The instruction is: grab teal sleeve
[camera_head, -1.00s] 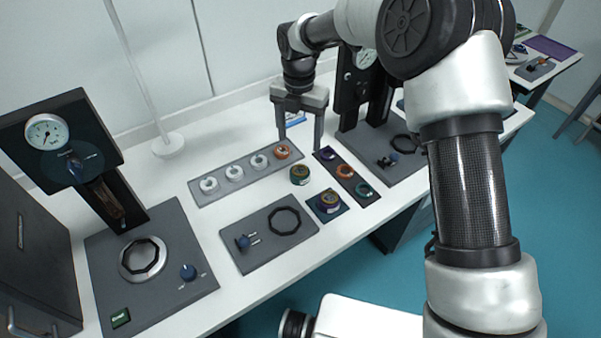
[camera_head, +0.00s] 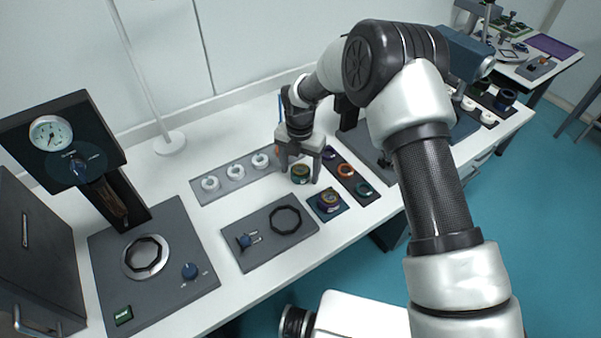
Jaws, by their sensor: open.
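A short round sleeve (camera_head: 300,176), dark teal-green on its side with a brownish top, sits on the white table between the grey strip and the dark strip. My gripper (camera_head: 300,170) points down over it, open, with one finger on each side of the sleeve. I cannot tell whether either finger touches it. A similar sleeve (camera_head: 329,201) stands on a small dark blue plate nearer the front. A green-teal ring (camera_head: 364,190) lies at the near end of the dark strip.
The grey strip (camera_head: 207,197) holds several white rings to the left. An orange ring (camera_head: 345,170) sits on the dark strip. A grey plate (camera_head: 252,262) with a black octagonal ring lies in front. A gauge stand (camera_head: 124,205) is at left.

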